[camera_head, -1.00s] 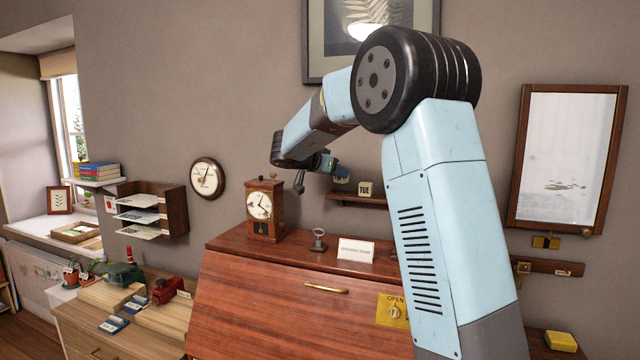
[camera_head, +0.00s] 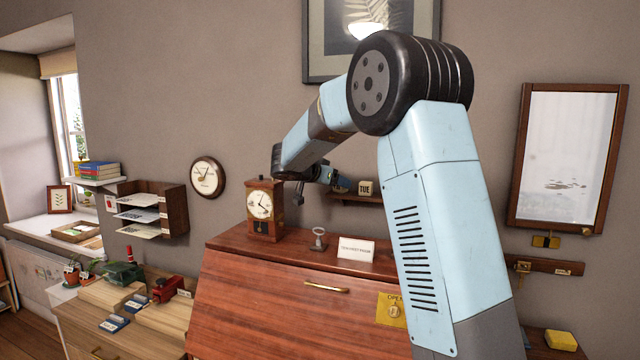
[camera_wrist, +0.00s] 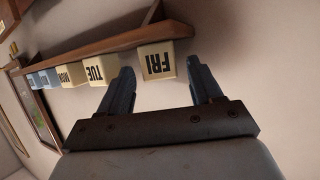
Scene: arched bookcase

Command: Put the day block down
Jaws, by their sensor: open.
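The cream FRI block (camera_wrist: 157,62) sits on the narrow wooden shelf (camera_wrist: 110,42), which appears upside down in the wrist view. My gripper (camera_wrist: 161,68) is open, with one finger on each side of the FRI block and the block just beyond the fingertips, apart from them. The TUE block (camera_wrist: 101,70) stands beside it, then the MON block (camera_wrist: 71,75) and further blocks. In the head view my gripper (camera_head: 341,182) is at the shelf's left part, beside the TUE block (camera_head: 365,187), and hides much there.
Below the shelf is a wooden desk (camera_head: 270,280) with a mantel clock (camera_head: 264,212), a metal key-like piece (camera_head: 318,238) and a white card (camera_head: 356,249) on top. A wall clock (camera_head: 207,177) and letter rack (camera_head: 160,208) are to the left, a mirror (camera_head: 567,160) to the right.

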